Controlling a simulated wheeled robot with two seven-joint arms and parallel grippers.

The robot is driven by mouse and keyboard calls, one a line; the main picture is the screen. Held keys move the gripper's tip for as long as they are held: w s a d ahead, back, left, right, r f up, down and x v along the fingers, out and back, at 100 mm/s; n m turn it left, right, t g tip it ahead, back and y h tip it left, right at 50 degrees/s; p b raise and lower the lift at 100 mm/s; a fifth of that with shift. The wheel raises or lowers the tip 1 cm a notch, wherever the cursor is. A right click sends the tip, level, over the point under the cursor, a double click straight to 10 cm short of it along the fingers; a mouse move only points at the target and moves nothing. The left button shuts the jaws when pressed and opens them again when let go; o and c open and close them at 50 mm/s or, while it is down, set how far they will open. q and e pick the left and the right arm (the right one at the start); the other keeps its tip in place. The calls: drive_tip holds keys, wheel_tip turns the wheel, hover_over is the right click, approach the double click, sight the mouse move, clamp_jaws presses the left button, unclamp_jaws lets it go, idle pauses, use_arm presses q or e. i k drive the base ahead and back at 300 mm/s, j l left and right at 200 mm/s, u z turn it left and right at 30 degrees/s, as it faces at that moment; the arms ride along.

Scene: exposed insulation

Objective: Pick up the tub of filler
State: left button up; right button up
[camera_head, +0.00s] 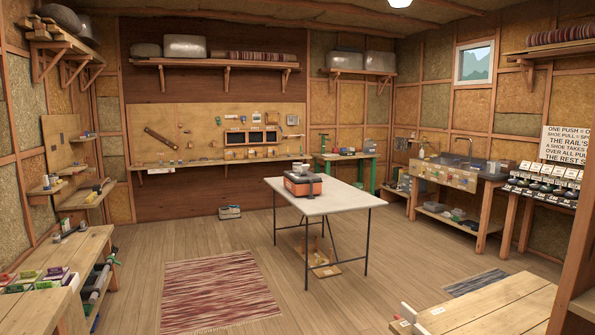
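I cannot pick out the tub of filler with certainty at this distance. Small containers and packets (50,278) lie on the wooden bench at the lower left, too small to read. Small pots also stand on the left wall shelf (92,197). A small white object (408,312) shows at the edge of the lower right bench, and I cannot tell what it is. Neither of my grippers is in view.
A pale table (340,200) with dark legs stands mid-room, an orange and grey box (303,183) on it. A striped rug (218,290) lies on the floor. A wooden bench (500,308) is at lower right. Open floor lies between rug and table.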

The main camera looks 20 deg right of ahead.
sight(296, 166)
drive_tip(key=i+z, duration=0.15)
drive_tip(key=z, duration=0.25)
drive_tip(key=i+u, duration=0.15)
drive_tip(key=i, duration=0.95)
drive_tip(key=i+l+u, duration=0.15)
drive_tip(key=i, duration=2.2)
drive_tip(key=i+j, duration=0.1)
drive_tip(key=i, duration=1.1)
drive_tip(key=i+l+z, duration=0.2)
drive_tip(key=i+z, duration=0.15)
drive_tip(key=i, duration=0.5)
drive_tip(key=i+z, duration=0.3)
drive_tip(key=i, duration=0.5)
drive_tip(key=i+j+z, duration=0.35)
drive_tip(key=i, duration=0.5)
